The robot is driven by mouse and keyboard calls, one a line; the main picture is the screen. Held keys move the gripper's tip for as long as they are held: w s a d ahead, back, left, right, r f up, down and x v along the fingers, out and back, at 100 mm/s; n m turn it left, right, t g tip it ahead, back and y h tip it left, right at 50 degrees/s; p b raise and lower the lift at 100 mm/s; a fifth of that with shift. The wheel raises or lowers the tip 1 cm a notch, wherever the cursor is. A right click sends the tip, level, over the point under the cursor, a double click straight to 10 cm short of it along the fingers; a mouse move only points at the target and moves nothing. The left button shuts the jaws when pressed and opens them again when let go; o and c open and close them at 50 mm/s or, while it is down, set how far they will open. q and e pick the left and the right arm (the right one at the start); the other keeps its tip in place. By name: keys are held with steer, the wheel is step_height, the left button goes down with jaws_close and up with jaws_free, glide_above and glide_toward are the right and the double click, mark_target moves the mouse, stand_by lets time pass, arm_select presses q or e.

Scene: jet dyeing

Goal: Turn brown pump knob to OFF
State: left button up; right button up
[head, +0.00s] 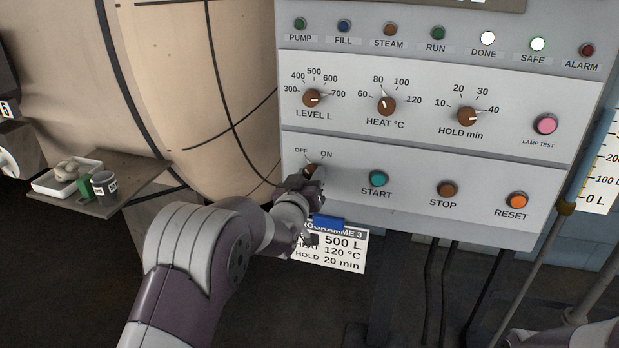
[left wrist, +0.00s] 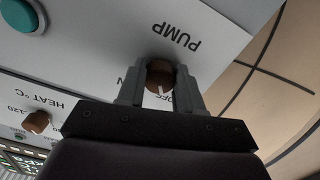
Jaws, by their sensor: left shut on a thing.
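The brown pump knob (head: 310,170) is at the lower left of the grey control panel, under the OFF and ON labels. My left gripper (head: 313,184) is at the knob and hides much of it in the head view. In the left wrist view the knob (left wrist: 160,72) sits between the two fingers, which are shut on its sides. Its white pointer line lies by the partly hidden OFF lettering, and the ON label is mostly covered by a finger. The PUMP label (left wrist: 176,37) shows upside down beside it. My right gripper is not in view.
START (head: 378,179), STOP (head: 447,190) and RESET (head: 517,200) buttons are right of the knob. Three brown dials sit above. The DONE (head: 487,38) and SAFE (head: 538,44) lamps are lit. A programme card (head: 340,250) hangs below; a shelf (head: 125,190) stands left.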

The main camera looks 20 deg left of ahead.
arm_select(q)
steer(key=shift+f, duration=0.1)
steer(key=o, duration=1)
steer(key=shift+o, duration=0.2)
steer(key=shift+s, duration=0.1)
steer(key=s, duration=1.2)
steer(key=shift+s+a+p, duration=0.2)
steer(key=shift+s+p, duration=0.1)
steer(key=shift+p, duration=0.05)
